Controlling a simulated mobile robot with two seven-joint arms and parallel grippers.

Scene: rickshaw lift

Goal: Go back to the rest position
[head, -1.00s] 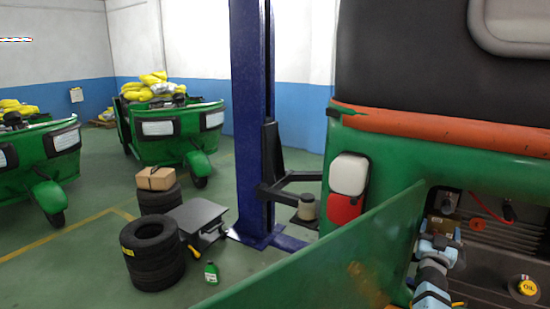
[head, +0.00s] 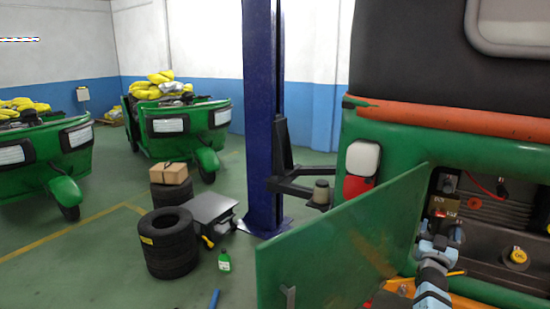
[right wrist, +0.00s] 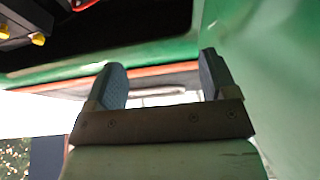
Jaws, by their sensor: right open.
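My right gripper (head: 440,240) is at the open engine bay (head: 490,225) of the green rickshaw (head: 400,140), just right of the lowered green panel (head: 335,245). In the right wrist view its two blue-grey fingers (right wrist: 160,82) stand wide apart with nothing between them. Green bodywork (right wrist: 265,60) is close beside and above the fingers there. My left gripper is in neither view.
A blue lift post (head: 263,110) with a dark lift arm (head: 300,185) stands left of the rickshaw. Stacked tyres (head: 170,245), a cardboard box (head: 170,173), a green bottle (head: 224,260) and other green rickshaws (head: 180,125) are farther left. Bare floor (head: 100,270) lies at the front left.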

